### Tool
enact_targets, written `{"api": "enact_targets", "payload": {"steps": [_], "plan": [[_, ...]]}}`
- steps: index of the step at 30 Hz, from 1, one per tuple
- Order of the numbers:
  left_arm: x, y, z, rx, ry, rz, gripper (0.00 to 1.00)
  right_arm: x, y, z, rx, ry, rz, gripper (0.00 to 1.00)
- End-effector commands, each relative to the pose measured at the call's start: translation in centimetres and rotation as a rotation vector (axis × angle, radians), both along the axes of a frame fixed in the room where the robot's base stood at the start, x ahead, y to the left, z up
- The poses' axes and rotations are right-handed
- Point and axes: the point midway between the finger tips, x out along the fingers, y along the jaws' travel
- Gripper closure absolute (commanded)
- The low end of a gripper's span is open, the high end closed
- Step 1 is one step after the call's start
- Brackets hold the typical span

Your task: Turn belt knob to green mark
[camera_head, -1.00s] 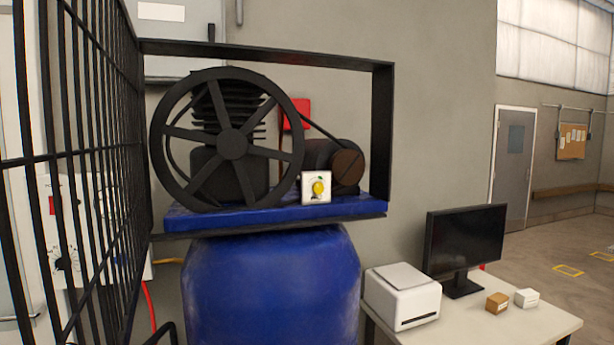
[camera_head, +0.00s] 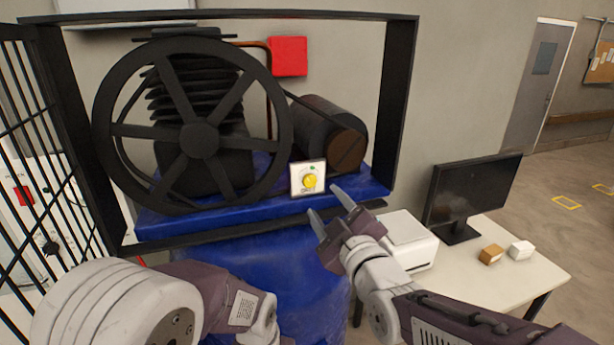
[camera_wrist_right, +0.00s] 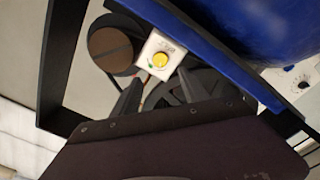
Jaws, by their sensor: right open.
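A small green mark (camera_head: 313,168) shows on the panel above the knob. My right gripper (camera_head: 327,203) is open and empty, just below and right of the panel, apart from the knob. In the right wrist view the knob (camera_wrist_right: 160,60) and panel lie ahead, beyond and between the spread fingers (camera_wrist_right: 160,97). The green mark (camera_wrist_right: 151,66) is left of the knob there. My left arm enters at lower left; its fingers are not visible.
A large black spoked flywheel (camera_head: 198,140) stands left of the panel, and a dark motor (camera_head: 335,132) stands behind it. A black frame (camera_head: 400,100) surrounds them. A blue tank (camera_head: 285,270) is below. A desk with a monitor (camera_head: 470,190) and white printer is at right.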

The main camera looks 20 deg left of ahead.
Motion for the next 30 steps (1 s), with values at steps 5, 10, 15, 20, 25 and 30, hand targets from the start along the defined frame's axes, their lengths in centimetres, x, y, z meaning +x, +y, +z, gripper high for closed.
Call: {"api": "enact_targets", "payload": {"steps": [5,10,15,20,25,30], "plan": [[0.0,0.0,2.8,0.000,-0.001,0.000,1.00,3.0,1.9,0.5,-0.004,0.007,-0.002,0.48],[0.0,0.0,4.6,0.000,-0.001,0.000,1.00,5.5,3.6,0.4,-0.002,0.007,-0.001,0.48],[0.0,0.0,5.2,0.000,-0.001,0.000,1.00,6.8,4.5,0.2,0.000,0.005,-0.001,0.48],[0.0,0.0,5.2,0.000,-0.001,0.000,1.00,7.0,4.6,-0.1,0.001,0.004,-0.001,0.48],[0.0,0.0,5.1,0.000,-0.001,0.000,1.00,6.9,4.6,-0.1,0.001,0.005,-0.002,0.62],[0.0,0.0,5.1,0.000,-0.001,0.000,1.00,6.9,4.6,-0.1,0.000,0.005,-0.001,1.00]]}}
